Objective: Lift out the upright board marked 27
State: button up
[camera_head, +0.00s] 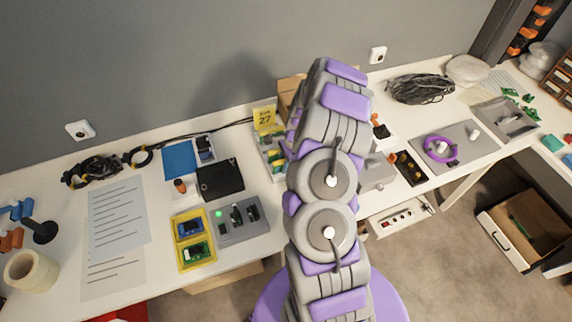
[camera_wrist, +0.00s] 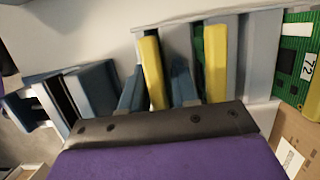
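In the wrist view, my gripper (camera_wrist: 158,95) points into a row of upright pieces, its two blue-grey fingers standing apart. A yellow upright board edge (camera_wrist: 153,70) is between the fingers, close to the left one; I cannot tell if they touch. A second yellow edge (camera_wrist: 215,62) stands to the right, outside the fingers. A green board (camera_wrist: 292,48) at the far right bears a white label that seems to read 72 or a turned 27. In the head view, a yellow sign marked 27 (camera_head: 265,117) stands behind the rack (camera_head: 272,158); my arm hides my gripper there.
Grey dividers (camera_wrist: 260,45) stand between the boards, and blue pieces (camera_wrist: 92,88) lean at left. A cardboard box (camera_wrist: 296,135) is at lower right.

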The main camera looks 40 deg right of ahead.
grip_shut()
jog(key=shift+b, duration=0.4)
notch_tip(320, 180, up, 10)
jog(key=p, duration=0.2)
jog(key=shift+r+p, duration=0.15)
jog(key=shift+p, duration=0.15)
